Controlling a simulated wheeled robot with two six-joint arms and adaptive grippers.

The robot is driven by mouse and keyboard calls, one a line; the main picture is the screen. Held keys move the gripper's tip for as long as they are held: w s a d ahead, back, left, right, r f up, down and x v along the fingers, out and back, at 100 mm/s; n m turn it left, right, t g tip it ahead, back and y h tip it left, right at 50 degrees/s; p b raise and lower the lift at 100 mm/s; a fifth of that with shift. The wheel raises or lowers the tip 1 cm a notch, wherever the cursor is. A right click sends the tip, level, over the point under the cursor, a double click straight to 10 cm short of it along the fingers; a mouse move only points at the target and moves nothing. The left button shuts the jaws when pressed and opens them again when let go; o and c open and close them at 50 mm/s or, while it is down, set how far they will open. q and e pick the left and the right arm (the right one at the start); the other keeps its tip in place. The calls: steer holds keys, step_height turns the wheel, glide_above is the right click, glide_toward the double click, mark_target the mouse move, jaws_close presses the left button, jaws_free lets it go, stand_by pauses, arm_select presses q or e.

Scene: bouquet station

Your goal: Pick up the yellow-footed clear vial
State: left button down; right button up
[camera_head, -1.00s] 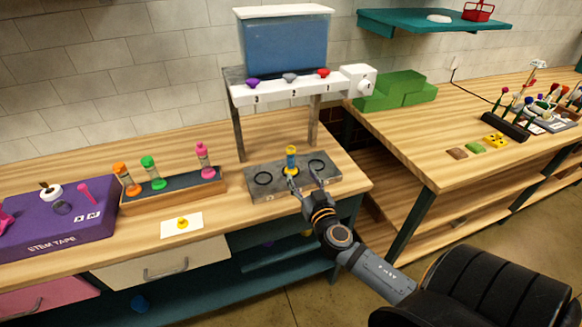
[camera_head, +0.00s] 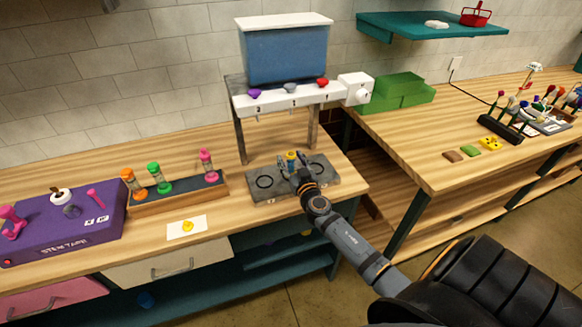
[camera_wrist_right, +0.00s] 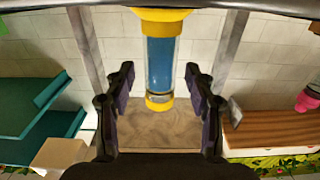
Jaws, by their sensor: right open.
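The yellow-footed clear vial (camera_head: 291,157) stands upright on the grey tray (camera_head: 335,184) under the dispenser, its lower part partly hidden by my right gripper in the head view. In the right wrist view the vial (camera_wrist_right: 160,62) has a yellow band at each end and blue inside. My right gripper (camera_head: 298,160) is open at the vial. In the right wrist view its fingers (camera_wrist_right: 160,90) are on either side of the vial, with gaps between them and it. My left gripper is not in view.
The dispenser (camera_head: 287,55) stands over the tray on grey legs. A wooden rack (camera_head: 180,200) with orange, green and pink-topped vials is to the left. A white card (camera_head: 176,231) with a yellow piece lies at the table's front, beside the purple box (camera_head: 75,236).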

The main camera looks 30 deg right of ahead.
steer(key=shift+w, duration=0.15)
steer(key=c, duration=0.3)
jaws_close()
steer(key=shift+r, duration=0.15)
